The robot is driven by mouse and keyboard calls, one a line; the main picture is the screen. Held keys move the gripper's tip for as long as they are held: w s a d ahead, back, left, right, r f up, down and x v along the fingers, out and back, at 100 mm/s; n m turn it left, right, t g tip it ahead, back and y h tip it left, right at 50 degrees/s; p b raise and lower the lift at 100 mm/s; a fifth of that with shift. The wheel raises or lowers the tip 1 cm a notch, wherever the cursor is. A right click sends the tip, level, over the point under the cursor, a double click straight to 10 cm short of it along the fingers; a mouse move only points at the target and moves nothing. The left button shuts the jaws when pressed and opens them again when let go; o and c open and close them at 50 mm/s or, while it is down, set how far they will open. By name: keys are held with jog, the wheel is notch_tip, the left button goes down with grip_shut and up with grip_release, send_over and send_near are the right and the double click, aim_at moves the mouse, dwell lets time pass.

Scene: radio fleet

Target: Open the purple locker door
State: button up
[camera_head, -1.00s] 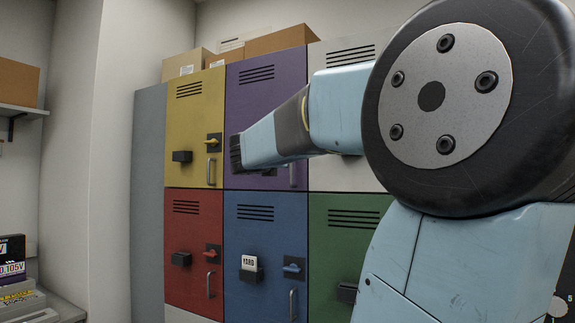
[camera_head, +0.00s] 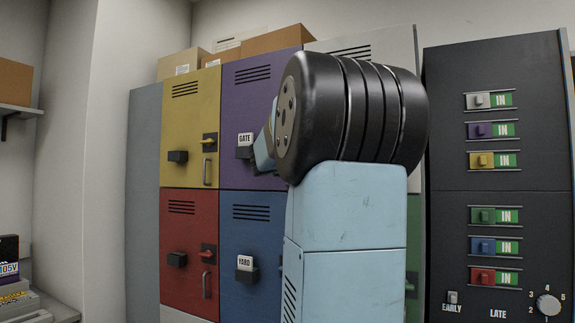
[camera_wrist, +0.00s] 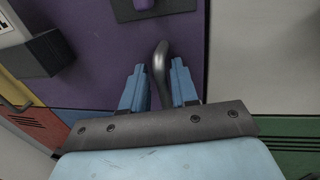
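The purple locker door (camera_head: 243,90) is in the top row of the head view, between the yellow and white doors, and looks closed. A tag reading GATE (camera_head: 245,140) sits in its dark holder. In the wrist view the purple door (camera_wrist: 105,60) fills the middle. Its dark curved handle (camera_wrist: 159,62) stands between the two blue fingers of my gripper (camera_wrist: 160,80). The fingers are apart, with narrow gaps beside the handle. A purple latch knob (camera_wrist: 143,4) shows above the handle. In the head view my arm hides the gripper tips and the handle.
A yellow door (camera_head: 190,115) is left of the purple one; red (camera_head: 185,235) and blue (camera_head: 250,215) doors are below. A dark switch panel (camera_head: 495,180) stands at the right. Boxes (camera_head: 275,40) rest on top of the lockers.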

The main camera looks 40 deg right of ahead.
jog(key=shift+d, duration=0.1)
grip_shut()
jog(key=shift+r, duration=0.1)
dwell(0.5)
